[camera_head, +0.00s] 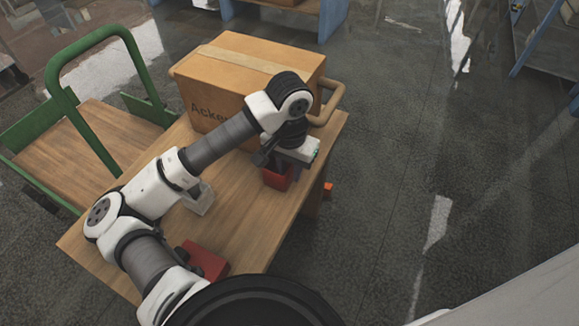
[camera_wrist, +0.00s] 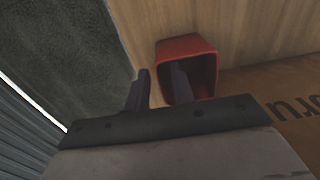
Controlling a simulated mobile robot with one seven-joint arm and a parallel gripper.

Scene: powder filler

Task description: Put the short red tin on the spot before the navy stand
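A red open-topped tin (camera_head: 277,179) stands on the wooden table under my gripper (camera_head: 277,163), near the table's right edge. In the wrist view the tin (camera_wrist: 188,47) shows its open mouth. My gripper (camera_wrist: 160,88) has its dark fingers spread apart there. One finger reaches over the tin's mouth and the other is outside its left wall, with a small gap to the wall. A second red object (camera_head: 203,261) lies at the table's near end, partly hidden by my arm. I cannot make out a navy stand in either view.
A large cardboard box (camera_head: 233,88) stands at the table's far end. A pale grey container (camera_head: 199,199) stands mid-table beside my forearm. A green-framed cart (camera_head: 70,150) is to the left. Bare table (camera_head: 240,215) lies between the tin and the near red object. Floor is open on the right.

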